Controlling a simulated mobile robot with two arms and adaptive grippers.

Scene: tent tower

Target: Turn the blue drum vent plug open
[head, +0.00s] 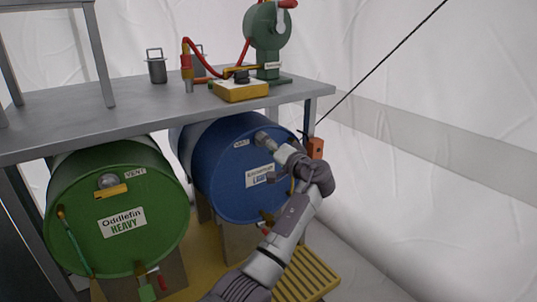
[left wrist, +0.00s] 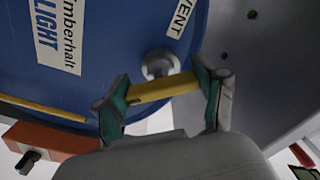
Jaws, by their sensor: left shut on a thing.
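The blue drum (head: 225,180) lies on its side under the bench, its round end facing me, with a VENT label and a "LIGHT" label. In the left wrist view the blue drum (left wrist: 120,30) fills the upper left. Its vent plug (left wrist: 160,63) is a round grey boss with a yellow bar handle (left wrist: 162,90) across it. My left gripper (left wrist: 163,93) has its two teal-padded fingers closed on the ends of the yellow bar. In the head view my left gripper (head: 273,143) is at the drum's upper face and hides most of the plug. My right gripper is not in view.
A green drum (head: 85,235) with its own yellow vent handle (head: 110,191) lies to the left. The grey bench (head: 120,108) overhangs both drums and carries a yellow box (head: 240,91), a red hose and a green device (head: 268,30). An orange box (head: 316,148) hangs at right.

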